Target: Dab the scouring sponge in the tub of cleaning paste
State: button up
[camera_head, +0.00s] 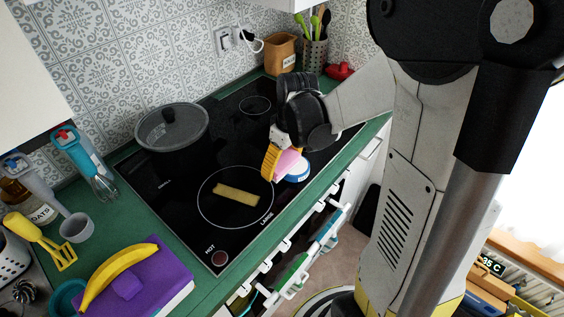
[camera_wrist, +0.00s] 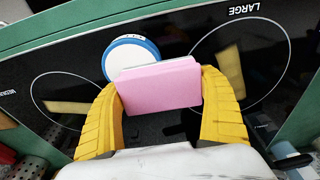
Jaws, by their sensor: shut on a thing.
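My gripper (camera_head: 279,165) has yellow ribbed fingers and is shut on a pink block, the sponge (camera_head: 288,161). In the wrist view, the sponge (camera_wrist: 160,87) is held crosswise between both fingers (camera_wrist: 160,95). A round white tub with a blue band (camera_head: 297,171), apparently the paste tub, stands on the front part of the black hob, right beside the sponge. In the wrist view the tub (camera_wrist: 130,54) is just beyond the sponge, which hides its near edge. I cannot tell whether they touch.
A yellowish slab (camera_head: 237,195) lies on the large hob ring. A lidded grey pot (camera_head: 172,127) stands at the hob's back left. A banana (camera_head: 118,271) lies on a purple book (camera_head: 147,277) at lower left. The hob's front edge runs close by the tub.

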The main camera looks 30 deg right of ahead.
aim_at(282, 158)
notch_tip(282, 158, up, 8)
jog(key=p, duration=0.6)
dwell(0.4)
dwell(0.6)
